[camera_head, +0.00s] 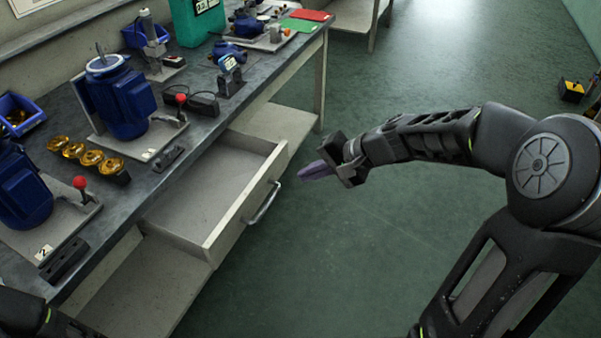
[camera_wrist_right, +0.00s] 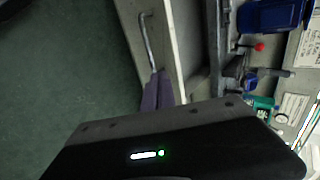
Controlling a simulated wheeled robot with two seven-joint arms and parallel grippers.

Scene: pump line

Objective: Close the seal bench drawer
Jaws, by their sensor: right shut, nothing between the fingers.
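The seal bench drawer (camera_head: 205,190) is pulled out from under the bench top and looks empty. Its bar handle (camera_head: 264,203) is on the front panel and also shows in the right wrist view (camera_wrist_right: 148,38). My right gripper (camera_head: 303,175) is shut and empty, its purple fingers pointing left toward the drawer front. In the head view there is a gap between the fingertips and the drawer. In the right wrist view the fingers (camera_wrist_right: 157,90) overlap the lower end of the handle; I cannot tell whether they touch. My left gripper is not in view; only part of my left arm shows at the lower left.
The bench top (camera_head: 195,135) carries blue pumps (camera_head: 120,100), gold rings (camera_head: 85,155), red-knobbed fixtures and a teal box (camera_head: 198,22). A lower shelf (camera_head: 145,285) lies beneath the drawer. The green floor (camera_head: 340,260) before the drawer is clear.

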